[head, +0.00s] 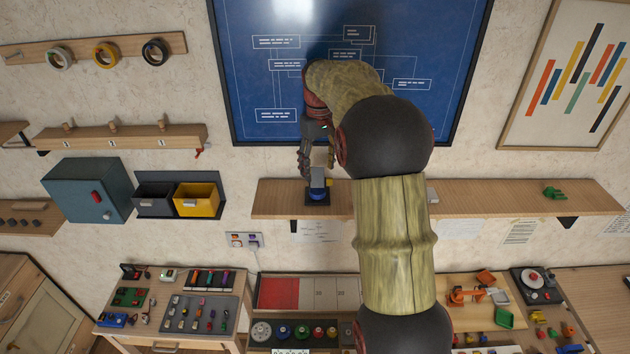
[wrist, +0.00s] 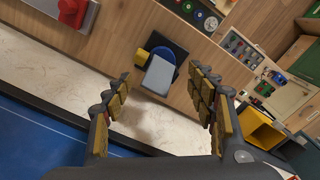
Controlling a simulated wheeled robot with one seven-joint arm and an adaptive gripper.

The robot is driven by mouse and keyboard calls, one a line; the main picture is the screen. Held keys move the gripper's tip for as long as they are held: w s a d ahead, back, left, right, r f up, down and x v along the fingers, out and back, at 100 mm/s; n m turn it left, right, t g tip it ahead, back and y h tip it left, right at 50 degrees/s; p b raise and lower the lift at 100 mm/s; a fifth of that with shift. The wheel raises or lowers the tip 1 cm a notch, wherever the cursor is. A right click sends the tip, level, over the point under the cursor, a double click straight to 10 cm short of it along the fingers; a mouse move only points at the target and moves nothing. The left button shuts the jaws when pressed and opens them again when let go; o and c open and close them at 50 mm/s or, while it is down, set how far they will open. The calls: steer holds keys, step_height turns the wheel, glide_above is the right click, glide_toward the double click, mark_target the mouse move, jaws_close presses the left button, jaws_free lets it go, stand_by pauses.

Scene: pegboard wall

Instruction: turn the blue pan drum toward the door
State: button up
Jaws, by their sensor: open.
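The blue pan drum (head: 319,182) is part of a small device on the wall shelf, under a grey block. In the wrist view the blue drum (wrist: 179,52) shows as a round disc partly covered by the grey block (wrist: 159,75), with a yellow piece (wrist: 141,55) at its left. My gripper (head: 317,163) is just above the device in the head view. In the wrist view my gripper (wrist: 160,76) is open, its fingers spread either side of the block, apparently touching nothing. A panelled wooden door (head: 42,312) is at the lower left of the head view.
The wooden shelf (head: 480,199) extends right, with a green object (head: 553,192) on it. A blue board (head: 255,70) hangs behind my arm. A teal cabinet (head: 87,190) and a yellow bin (head: 197,200) are left of the shelf.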

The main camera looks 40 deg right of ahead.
mark_target(317, 181)
step_height(317, 181, down, 7)
steer(key=shift+w+a+r+p, duration=0.1)
steer(key=shift+w+p, duration=0.05)
steer(key=shift+p, duration=0.5)
steer(key=shift+w+f, duration=0.15)
steer(key=shift+f, duration=0.4)
